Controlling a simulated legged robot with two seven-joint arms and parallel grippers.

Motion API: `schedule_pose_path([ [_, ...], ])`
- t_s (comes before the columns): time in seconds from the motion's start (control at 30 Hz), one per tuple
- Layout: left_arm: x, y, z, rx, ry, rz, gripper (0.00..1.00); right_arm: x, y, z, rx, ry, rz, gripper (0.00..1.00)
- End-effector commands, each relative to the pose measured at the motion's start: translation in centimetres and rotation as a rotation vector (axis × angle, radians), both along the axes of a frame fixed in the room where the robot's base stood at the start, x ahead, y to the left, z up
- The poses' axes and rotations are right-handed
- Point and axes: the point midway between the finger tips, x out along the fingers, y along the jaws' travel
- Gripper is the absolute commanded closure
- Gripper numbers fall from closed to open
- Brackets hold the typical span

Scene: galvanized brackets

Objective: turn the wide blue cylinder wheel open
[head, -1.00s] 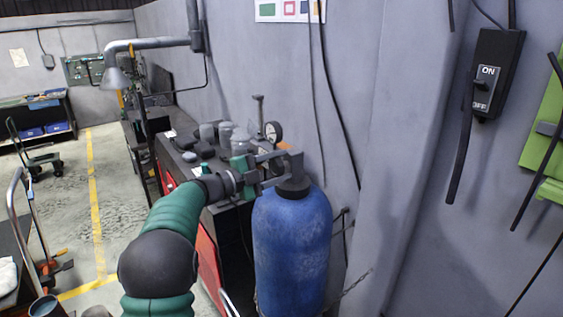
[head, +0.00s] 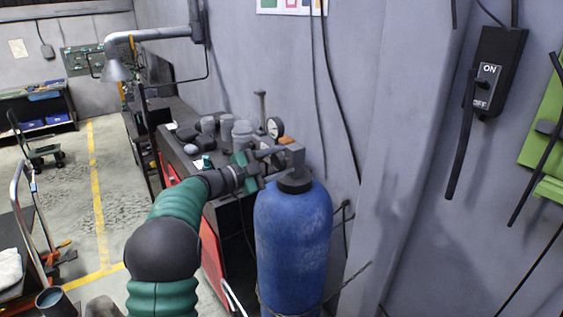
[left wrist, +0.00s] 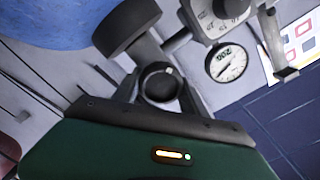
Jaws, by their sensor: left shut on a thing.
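The wide blue cylinder (head: 293,245) stands upright against the wall in the head view, with a dark collar (head: 294,183) and a grey valve block on top. In the left wrist view its blue side (left wrist: 50,20) fills the top left corner. My left gripper (head: 268,160) reaches in from the left to the valve. In the left wrist view a small dark round wheel (left wrist: 160,84) sits between its fingers, and the jaws are shut on it. The wheel is hidden in the head view. My right gripper is not in view.
A pressure gauge (head: 274,128) is just behind the valve; it also shows in the left wrist view (left wrist: 228,62). A cluttered dark bench (head: 190,150) stands behind my arm. An ON/OFF switch box (head: 490,80) hangs on the right wall.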

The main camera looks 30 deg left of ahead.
Motion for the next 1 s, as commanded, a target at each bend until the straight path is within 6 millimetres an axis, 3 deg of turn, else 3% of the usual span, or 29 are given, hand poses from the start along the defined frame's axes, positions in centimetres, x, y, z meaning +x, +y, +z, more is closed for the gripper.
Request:
schedule_pose_path([
  [0.03,-0.1,0.1,-1.0,-0.003,0.019,0.002,0.47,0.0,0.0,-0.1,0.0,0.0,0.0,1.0],
  [0.2,0.0,0.1,-0.7,-0.002,0.014,0.002,0.28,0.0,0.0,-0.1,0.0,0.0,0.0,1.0],
  [0.57,-0.6,0.3,-0.6,0.0,0.006,0.001,0.28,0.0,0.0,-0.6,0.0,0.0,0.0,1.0],
  [0.67,-2.2,1.0,-0.8,0.001,0.005,0.003,0.28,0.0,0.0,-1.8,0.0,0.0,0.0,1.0],
  [1.0,-11.3,5.1,-1.2,-0.001,0.008,0.005,0.28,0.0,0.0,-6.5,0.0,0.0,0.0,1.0],
])
